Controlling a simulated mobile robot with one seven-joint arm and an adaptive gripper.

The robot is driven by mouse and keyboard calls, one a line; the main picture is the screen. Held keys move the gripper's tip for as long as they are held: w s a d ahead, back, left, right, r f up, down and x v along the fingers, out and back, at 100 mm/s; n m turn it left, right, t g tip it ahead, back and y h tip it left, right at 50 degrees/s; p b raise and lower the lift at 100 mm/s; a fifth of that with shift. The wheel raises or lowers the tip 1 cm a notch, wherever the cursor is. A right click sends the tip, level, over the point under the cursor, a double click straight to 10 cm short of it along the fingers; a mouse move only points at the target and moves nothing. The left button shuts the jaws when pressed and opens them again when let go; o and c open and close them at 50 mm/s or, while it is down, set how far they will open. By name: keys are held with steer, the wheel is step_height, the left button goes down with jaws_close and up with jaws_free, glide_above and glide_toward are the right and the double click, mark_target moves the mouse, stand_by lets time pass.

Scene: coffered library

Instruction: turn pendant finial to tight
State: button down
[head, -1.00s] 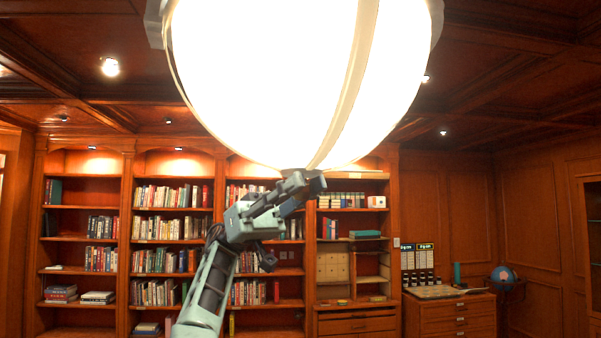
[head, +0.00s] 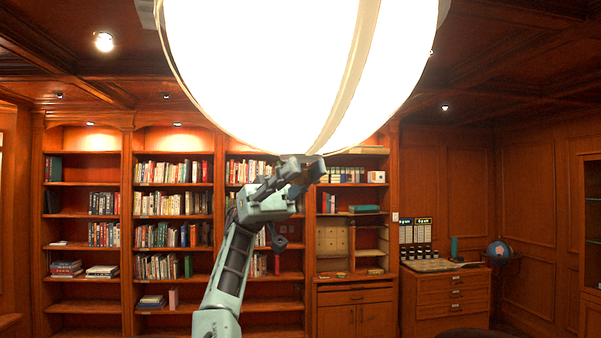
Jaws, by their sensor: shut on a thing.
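The pendant lamp (head: 270,70) is a large, glowing white globe with pale ribs, filling the upper middle of the head view. The finial is at the bottom of the globe and is mostly hidden by my gripper's fingers. My gripper (head: 308,168) reaches up from below and is shut on the finial, right under the globe. How far the finial is turned cannot be seen.
Tall bookshelves (head: 128,222) line the back wall. A wooden drawer cabinet (head: 445,300) stands at the right, with a small globe (head: 499,250) beside it. The coffered ceiling (head: 480,60) is above. The air around my arm looks clear.

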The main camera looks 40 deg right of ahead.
steer(key=c, duration=1.6)
jaws_free()
steer(key=shift+s+n+h+b, duration=0.1)
steer(key=shift+n+h+b, duration=0.45)
steer(key=shift+h, duration=0.45)
steer(key=h+b, duration=0.1)
steer(key=n+h+b, duration=0.1)
steer(key=h, duration=0.1)
steer(key=shift+d+f+n+b, duration=0.1)
steer(key=shift+f+n+b, duration=0.15)
steer(key=shift+b, duration=0.1)
steer(key=shift+r+n+t+h+b, duration=0.15)
steer(key=shift+n+h+b, duration=0.45)
steer(key=shift+h, duration=0.4)
steer(key=shift+r+n+t+h+b, duration=0.15)
steer(key=shift+n+h+b, duration=0.25)
steer(key=shift+h+b, duration=0.45)
steer(key=shift+f+n+h, duration=0.1)
steer(key=shift+n+h, duration=0.3)
steer(key=shift+h, duration=0.35)
